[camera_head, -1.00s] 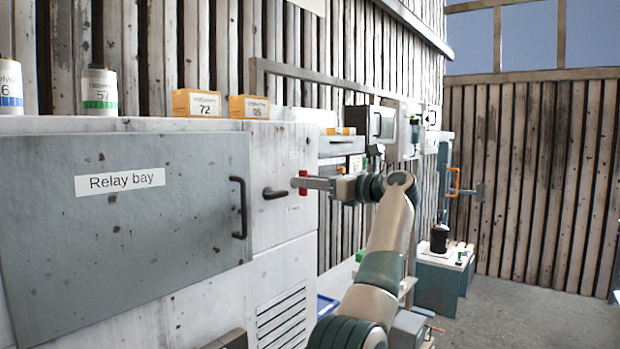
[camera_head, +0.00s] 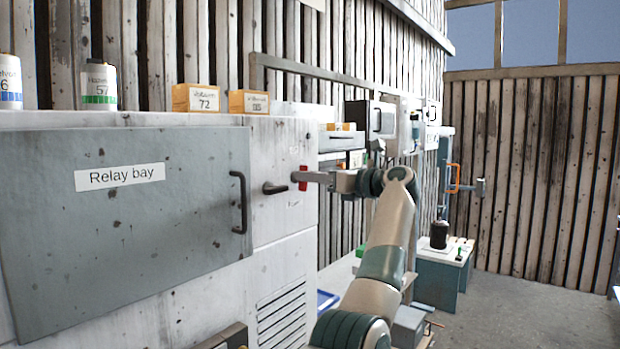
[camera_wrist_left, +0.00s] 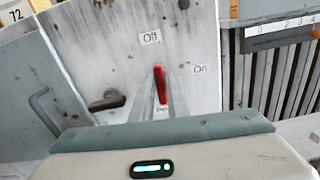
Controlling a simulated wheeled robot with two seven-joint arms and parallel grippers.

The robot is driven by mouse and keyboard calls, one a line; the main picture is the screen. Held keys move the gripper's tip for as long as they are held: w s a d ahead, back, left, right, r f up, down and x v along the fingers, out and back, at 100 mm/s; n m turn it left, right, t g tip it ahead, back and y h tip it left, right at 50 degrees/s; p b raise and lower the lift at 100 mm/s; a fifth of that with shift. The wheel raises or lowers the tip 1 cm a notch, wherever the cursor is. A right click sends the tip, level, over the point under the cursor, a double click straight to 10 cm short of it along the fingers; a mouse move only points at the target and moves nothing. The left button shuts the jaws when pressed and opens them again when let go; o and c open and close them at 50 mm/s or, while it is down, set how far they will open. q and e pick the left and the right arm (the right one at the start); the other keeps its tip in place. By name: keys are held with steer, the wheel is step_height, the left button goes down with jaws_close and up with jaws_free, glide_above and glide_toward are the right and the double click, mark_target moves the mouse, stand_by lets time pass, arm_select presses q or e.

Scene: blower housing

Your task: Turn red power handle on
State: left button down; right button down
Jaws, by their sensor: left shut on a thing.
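The red power handle (camera_head: 303,178) is on the pale cabinet front, right of a black lever handle. It also shows in the left wrist view (camera_wrist_left: 160,84), nearly upright in that picture, with an "Off" label (camera_wrist_left: 149,37) above it and an "On" label (camera_wrist_left: 200,69) to its right. My left gripper (camera_head: 306,177) reaches in from the right and is shut on the red handle. In the left wrist view its fingers lie on either side of the handle. The handle's lower end is partly hidden by the fingers. My right gripper is not in view.
The black lever handle (camera_head: 275,188) sits close to the left of the red one. The "Relay bay" door (camera_head: 120,225) with its black pull handle (camera_head: 239,202) is further left. Boxes (camera_head: 195,98) and cans (camera_head: 99,86) stand on the cabinet top. Open floor (camera_head: 530,300) shows at right.

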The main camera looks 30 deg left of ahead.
arm_select(q)
steer(key=shift+w+f+m+p, duration=0.1)
steer(key=shift+m+p, duration=0.15)
steer(key=shift+m, duration=2.55)
steer(key=shift+w+f+m+p, duration=0.1)
steer(key=shift+m+p, duration=0.1)
steer(key=shift+m, duration=2.6)
steer(key=shift+w+f+m+p, duration=0.1)
steer(key=shift+m+p, duration=0.15)
steer(key=shift+m, duration=2.55)
steer(key=c, duration=1.8)
jaws_free()
steer(key=shift+d, duration=0.2)
